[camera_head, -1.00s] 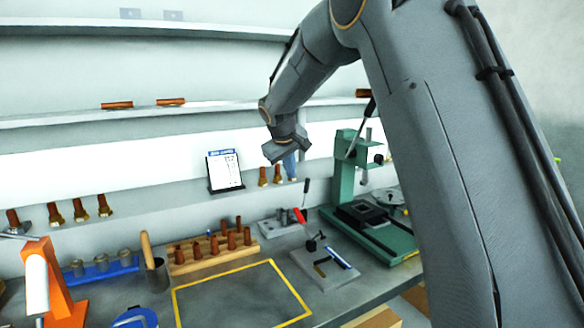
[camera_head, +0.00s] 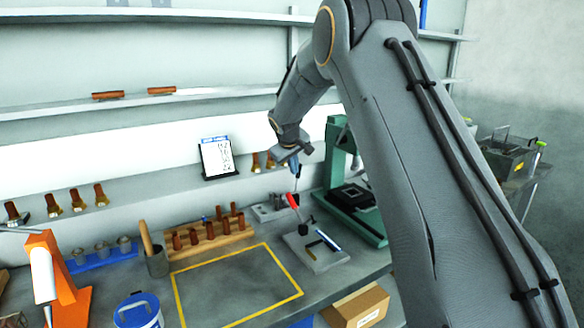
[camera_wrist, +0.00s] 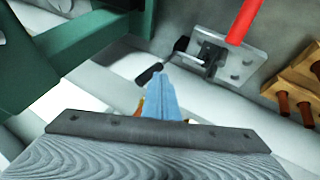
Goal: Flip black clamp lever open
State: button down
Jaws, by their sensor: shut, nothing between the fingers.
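The clamp with the black lever is a grey metal fixture (camera_head: 268,211) at the back of the bench; its plate (camera_wrist: 236,64) shows in the wrist view. The black lever grip (camera_wrist: 150,74) points out to the left from the clamp there. My gripper (camera_wrist: 163,78) is shut and empty. Its blue fingertips are right beside the black grip; I cannot tell whether they touch. In the head view, my gripper (camera_head: 296,186) is above the clamp, and the lever is largely hidden by the fingers and red handle.
A red handle (camera_head: 292,200) rises close by from a front fixture plate (camera_head: 318,256); it also shows in the wrist view (camera_wrist: 243,20). A green press (camera_head: 340,140) stands right. A wooden peg rack (camera_head: 210,245) stands left. The yellow-outlined area (camera_head: 235,290) is clear.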

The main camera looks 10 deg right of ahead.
jog(key=w+d+f+b, duration=0.2)
jog(key=d+b, duration=0.2)
jog(key=d, duration=0.4)
jog(key=shift+w+d+f+b, duration=0.35)
jog(key=shift+w+f+b, duration=0.05)
dwell(0.4)
jog(key=shift+s+d+f, duration=0.1)
jog(key=shift+d+f, duration=0.1)
jog(key=shift+d, duration=0.2)
jog(key=b+v, duration=0.2)
jog(key=v, duration=0.6)
jog(key=shift+a+r, duration=0.25)
jog(key=shift+a, duration=0.15)
